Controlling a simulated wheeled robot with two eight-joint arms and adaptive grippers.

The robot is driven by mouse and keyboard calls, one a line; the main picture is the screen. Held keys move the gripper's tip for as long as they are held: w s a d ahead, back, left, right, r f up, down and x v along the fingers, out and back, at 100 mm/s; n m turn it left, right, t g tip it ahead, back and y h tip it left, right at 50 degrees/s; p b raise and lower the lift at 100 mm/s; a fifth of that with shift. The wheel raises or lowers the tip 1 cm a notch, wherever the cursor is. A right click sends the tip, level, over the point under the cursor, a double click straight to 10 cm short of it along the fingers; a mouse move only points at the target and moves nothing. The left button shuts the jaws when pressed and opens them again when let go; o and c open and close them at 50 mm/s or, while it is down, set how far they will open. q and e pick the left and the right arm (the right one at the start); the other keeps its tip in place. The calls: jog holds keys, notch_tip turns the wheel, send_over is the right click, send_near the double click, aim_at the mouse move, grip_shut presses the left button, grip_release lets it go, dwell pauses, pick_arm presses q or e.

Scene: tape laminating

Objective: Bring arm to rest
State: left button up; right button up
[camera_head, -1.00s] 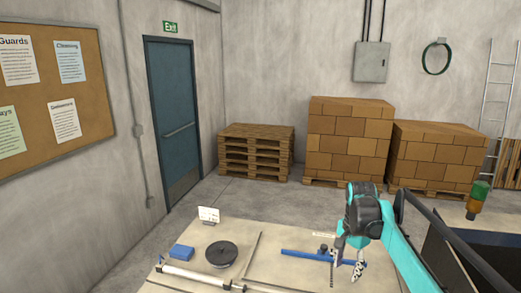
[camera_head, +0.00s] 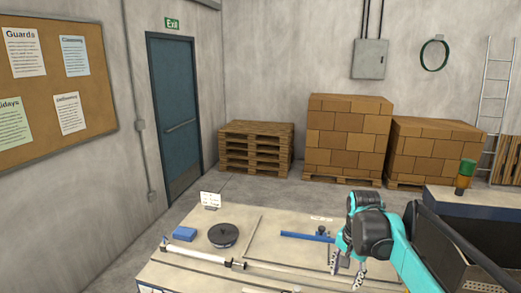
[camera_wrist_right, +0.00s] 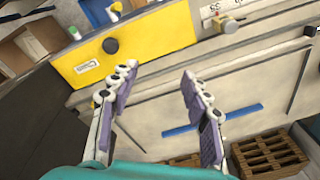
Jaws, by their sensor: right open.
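My right gripper (camera_head: 347,268) is open and empty, with its fingers pointing down over the right part of the pale workbench (camera_head: 285,266). In the right wrist view its two purple-padded fingers (camera_wrist_right: 158,73) stand well apart with nothing between them. The right arm comes in from the right. My left gripper is not in view. On the bench are a black round roll (camera_head: 223,235), a blue block (camera_head: 185,234), and a blue bar (camera_head: 305,237) just left of the right gripper.
A white rod (camera_head: 205,257) lies along the bench front, and a small white sign (camera_head: 210,198) stands at its back edge. A blue-topped table (camera_head: 480,204) with a green-and-orange bottle (camera_head: 465,177) is at right. A yellow panel (camera_wrist_right: 150,40) shows in the wrist view.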

jog(key=s+a+f+n+t+b, duration=0.3)
jog(key=s+f+n+b, duration=0.1)
jog(key=s+f+b, duration=0.4)
jog(key=s+a+f+n+t+b, duration=0.2)
jog(key=s+f+n+b, duration=0.3)
jog(key=s+f+b, duration=0.3)
jog(key=s+f, duration=0.4)
jog(key=f, duration=0.5)
jog(key=shift+a+n+t+b, duration=0.3)
jog(key=shift+a+t+b, duration=0.1)
jog(key=shift+s, duration=0.1)
